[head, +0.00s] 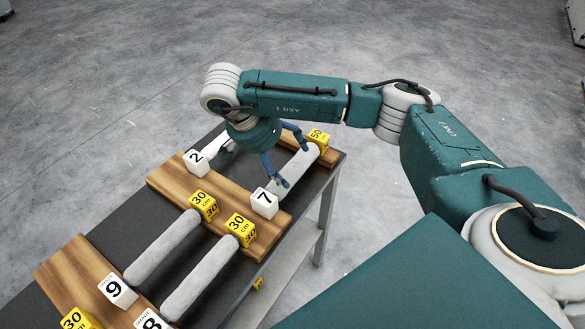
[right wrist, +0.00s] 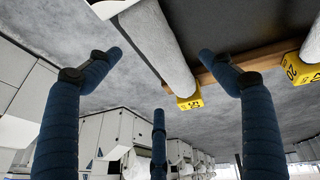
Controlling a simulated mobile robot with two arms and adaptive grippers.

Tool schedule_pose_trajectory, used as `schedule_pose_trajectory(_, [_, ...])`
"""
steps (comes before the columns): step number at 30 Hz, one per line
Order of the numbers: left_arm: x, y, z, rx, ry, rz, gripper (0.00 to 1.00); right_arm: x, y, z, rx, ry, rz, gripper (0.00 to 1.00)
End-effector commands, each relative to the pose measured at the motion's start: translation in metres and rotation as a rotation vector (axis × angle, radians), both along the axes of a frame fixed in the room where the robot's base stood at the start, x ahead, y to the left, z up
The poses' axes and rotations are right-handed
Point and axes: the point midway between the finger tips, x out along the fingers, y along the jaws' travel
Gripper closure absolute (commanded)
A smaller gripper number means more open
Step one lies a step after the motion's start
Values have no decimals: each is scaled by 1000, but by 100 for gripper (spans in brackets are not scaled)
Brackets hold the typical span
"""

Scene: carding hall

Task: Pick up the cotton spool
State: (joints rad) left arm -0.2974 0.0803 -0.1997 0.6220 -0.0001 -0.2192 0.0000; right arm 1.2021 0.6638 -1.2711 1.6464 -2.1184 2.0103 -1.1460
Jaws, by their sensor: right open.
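Several whitish cotton spools lie on a dark table. One cotton spool (head: 298,169) lies between the white block marked 7 (head: 264,203) and a yellow block marked 50 (head: 318,141). My right gripper (head: 294,166) is above this spool, open, with its blue fingers spread to either side. In the right wrist view the spool (right wrist: 156,47) runs between two spread fingertips, ending near a yellow block (right wrist: 190,98). I cannot tell whether any finger touches it. My left gripper is out of view.
Two more spools (head: 165,246) (head: 201,278) lie nearer, between number blocks and yellow 30 cm blocks. Wooden boards (head: 165,182) cross the table. A white block marked 2 (head: 196,161) stands left of my gripper. Bare concrete floor surrounds the table.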

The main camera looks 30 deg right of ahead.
Motion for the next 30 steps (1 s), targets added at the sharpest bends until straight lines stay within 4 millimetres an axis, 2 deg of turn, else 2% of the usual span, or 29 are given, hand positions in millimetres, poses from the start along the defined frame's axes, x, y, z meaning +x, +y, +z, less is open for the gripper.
schedule_pose_trajectory(3, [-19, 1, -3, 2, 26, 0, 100, -1, -5, -12, 1, 1, -2, 19])
schedule_pose_trajectory(6, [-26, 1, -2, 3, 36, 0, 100, -1, -8, -15, 0, 1, -1, 19])
schedule_pose_trajectory(10, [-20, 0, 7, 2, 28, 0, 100, -3, -19, -27, -2, 5, -3, 19])
schedule_pose_trajectory(12, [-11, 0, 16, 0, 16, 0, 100, -3, -27, -34, -2, 5, -5, 19])
schedule_pose_trajectory(17, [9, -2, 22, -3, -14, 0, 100, -1, -34, -53, -2, 1, -1, 19])
schedule_pose_trajectory(25, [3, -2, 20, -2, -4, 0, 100, -1, -35, -58, -1, -2, 0, 19])
schedule_pose_trajectory(26, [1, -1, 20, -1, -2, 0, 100, -1, -35, -58, -1, -2, 0, 23])
schedule_pose_trajectory(30, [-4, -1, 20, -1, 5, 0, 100, -1, -35, -58, -1, -1, -1, 51])
